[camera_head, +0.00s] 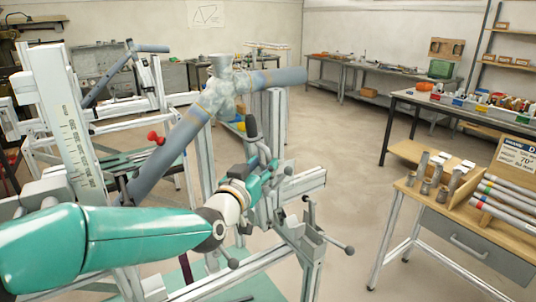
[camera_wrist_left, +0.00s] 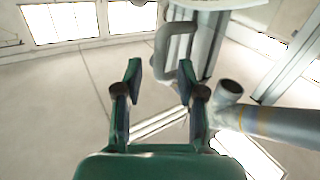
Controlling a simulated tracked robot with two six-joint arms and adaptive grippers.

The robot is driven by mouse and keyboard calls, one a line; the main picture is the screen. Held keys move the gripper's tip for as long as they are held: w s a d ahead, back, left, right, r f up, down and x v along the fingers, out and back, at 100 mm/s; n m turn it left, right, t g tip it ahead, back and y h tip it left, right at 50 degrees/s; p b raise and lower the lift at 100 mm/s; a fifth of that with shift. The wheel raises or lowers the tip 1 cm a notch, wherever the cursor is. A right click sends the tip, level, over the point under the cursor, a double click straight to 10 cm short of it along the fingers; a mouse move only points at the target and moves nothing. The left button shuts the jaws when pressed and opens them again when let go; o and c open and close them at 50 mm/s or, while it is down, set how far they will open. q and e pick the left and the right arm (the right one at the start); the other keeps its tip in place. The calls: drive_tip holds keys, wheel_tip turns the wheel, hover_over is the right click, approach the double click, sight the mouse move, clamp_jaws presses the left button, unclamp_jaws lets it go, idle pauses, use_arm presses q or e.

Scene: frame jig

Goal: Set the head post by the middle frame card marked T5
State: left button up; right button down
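My left gripper (camera_head: 264,162) reaches into the middle of the jig, beside a dark upright handle (camera_head: 252,128). In the left wrist view the gripper (camera_wrist_left: 160,82) is open, its two fingers apart with nothing between them. A grey bent rod (camera_wrist_left: 176,42) stands just beyond the fingertips. An aluminium upright post (camera_head: 276,118) stands behind the gripper, below a grey-blue frame tube (camera_head: 275,78). A pale upright with a printed scale (camera_head: 68,135) stands at the left. Which upright is the head post I cannot tell.
A wooden-topped bench (camera_head: 440,195) at the right holds metal cylinders and several banded tubes (camera_head: 505,195). Clamps with ball-ended levers (camera_head: 349,250) stick out at the jig's front right. The floor (camera_head: 345,150) between jig and benches is clear.

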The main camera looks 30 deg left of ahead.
sight(267, 160)
use_arm(q)
drive_tip(key=shift+w+a+p, duration=0.2)
drive_tip(key=shift+w, duration=0.75)
drive_tip(key=shift+w+a+p, duration=0.15)
drive_tip(key=shift+w+p, duration=0.05)
drive_tip(key=shift+w, duration=0.75)
drive_tip(key=shift+c, duration=0.2)
clamp_jaws()
